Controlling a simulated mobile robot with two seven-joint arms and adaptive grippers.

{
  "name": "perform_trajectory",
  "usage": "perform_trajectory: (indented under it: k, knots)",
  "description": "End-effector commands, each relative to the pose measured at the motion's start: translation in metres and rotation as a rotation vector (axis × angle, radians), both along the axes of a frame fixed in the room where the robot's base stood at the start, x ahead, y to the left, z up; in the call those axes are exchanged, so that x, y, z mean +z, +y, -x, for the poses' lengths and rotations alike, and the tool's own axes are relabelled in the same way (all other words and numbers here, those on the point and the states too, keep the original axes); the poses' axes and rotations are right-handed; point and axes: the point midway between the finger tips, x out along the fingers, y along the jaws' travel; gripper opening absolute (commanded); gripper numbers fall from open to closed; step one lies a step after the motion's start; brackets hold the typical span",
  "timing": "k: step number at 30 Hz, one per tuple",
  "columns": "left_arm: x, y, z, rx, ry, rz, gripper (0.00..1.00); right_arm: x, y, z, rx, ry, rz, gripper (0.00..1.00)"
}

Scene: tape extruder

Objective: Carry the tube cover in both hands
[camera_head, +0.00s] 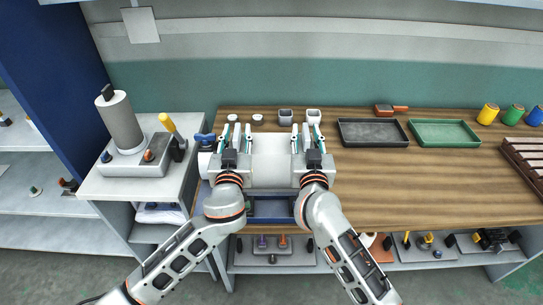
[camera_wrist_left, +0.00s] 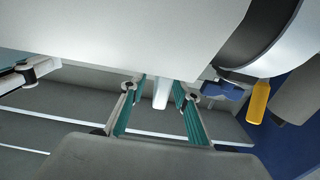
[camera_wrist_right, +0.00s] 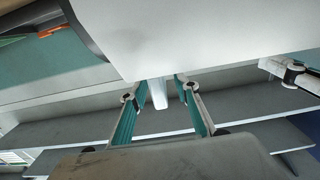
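The tube cover appears to be the pale grey-white box-like piece (camera_head: 274,158) between my two grippers, at the table's front left. My left gripper (camera_head: 236,132) is at its left side and my right gripper (camera_head: 306,132) at its right side, both pointing away from me. In the left wrist view a white tab (camera_wrist_left: 162,95) hangs below a big white surface, between spread teal-lined fingers. The right wrist view shows a similar tab (camera_wrist_right: 159,94) between spread fingers. Gaps show beside both tabs. The fingertips are partly hidden.
A black tray (camera_head: 372,132) and a green tray (camera_head: 444,133) lie on the wooden table (camera_head: 400,180). Small white and grey cups (camera_head: 286,117) stand behind the grippers. A grey-cylinder device (camera_head: 122,122) stands on the left cabinet. Coloured spools (camera_head: 513,115) stand far right. The table's middle right is clear.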

Motion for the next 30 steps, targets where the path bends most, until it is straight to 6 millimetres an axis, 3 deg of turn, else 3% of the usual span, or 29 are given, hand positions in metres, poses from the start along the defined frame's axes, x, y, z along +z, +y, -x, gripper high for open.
perform_trajectory:
  k: [6,9,10,30]
  knots:
    - [0.000,0.000,0.000,0.000,0.000,0.000,0.28,0.000,0.000,0.000,0.000,0.000,0.000,0.28]
    - [0.000,0.000,0.000,0.000,0.000,-0.001,0.02,0.000,0.000,0.000,0.000,0.000,0.000,0.02]
    - [0.000,0.000,0.000,0.000,0.000,-0.001,0.00,0.000,0.000,0.000,0.000,0.000,0.000,0.00]
    - [0.012,0.000,0.000,0.000,-0.006,0.000,0.00,0.012,0.000,0.000,0.000,-0.006,0.000,0.00]
